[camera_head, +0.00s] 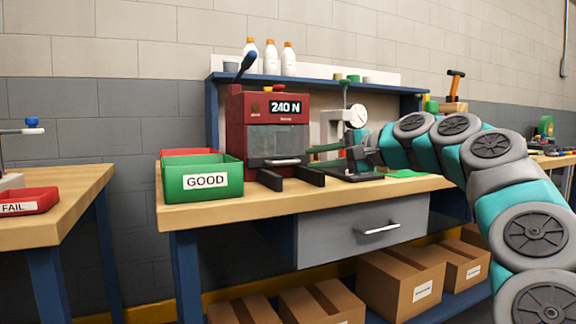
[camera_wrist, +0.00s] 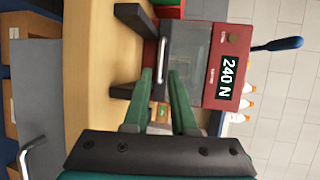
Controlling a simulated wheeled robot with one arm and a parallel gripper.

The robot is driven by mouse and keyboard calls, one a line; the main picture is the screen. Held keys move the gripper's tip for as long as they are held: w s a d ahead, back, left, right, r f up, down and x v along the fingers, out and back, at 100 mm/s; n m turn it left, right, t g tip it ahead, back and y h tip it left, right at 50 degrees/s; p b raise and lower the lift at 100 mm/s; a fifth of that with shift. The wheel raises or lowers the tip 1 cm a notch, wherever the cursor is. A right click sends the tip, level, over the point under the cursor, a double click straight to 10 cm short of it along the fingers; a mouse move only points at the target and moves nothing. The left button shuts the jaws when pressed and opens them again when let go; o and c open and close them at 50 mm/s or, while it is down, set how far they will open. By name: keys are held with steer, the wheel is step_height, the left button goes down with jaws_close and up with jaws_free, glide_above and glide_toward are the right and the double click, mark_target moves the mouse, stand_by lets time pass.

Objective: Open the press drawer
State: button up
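The press (camera_head: 262,112) is a red machine with a "240 N" display, a blue-tipped lever and a grey window front. Its drawer (camera_head: 275,140) looks shut, with a light bar handle (camera_head: 282,162) along its lower edge. Two black rails (camera_head: 306,175) jut out below it. My gripper (camera_head: 311,150) is right of the handle in the head view, its fingers partly hard to make out. In the wrist view, which is turned sideways, my two green fingers (camera_wrist: 160,72) are apart. The handle (camera_wrist: 162,58) appears between their tips; I cannot tell whether they touch it.
A green "GOOD" bin (camera_head: 204,180) stands left of the press. A gauge stand (camera_head: 350,125) is right, near my arm. A grey bench drawer (camera_head: 362,232) with its own handle is below the tabletop. White bottles (camera_head: 270,58) stand on the shelf above.

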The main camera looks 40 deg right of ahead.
mark_target(288, 162)
steer(key=shift+d, duration=0.4)
steer(key=x, duration=0.8)
steer(key=shift+s, duration=0.1)
jaws_close()
stand_by(1.0)
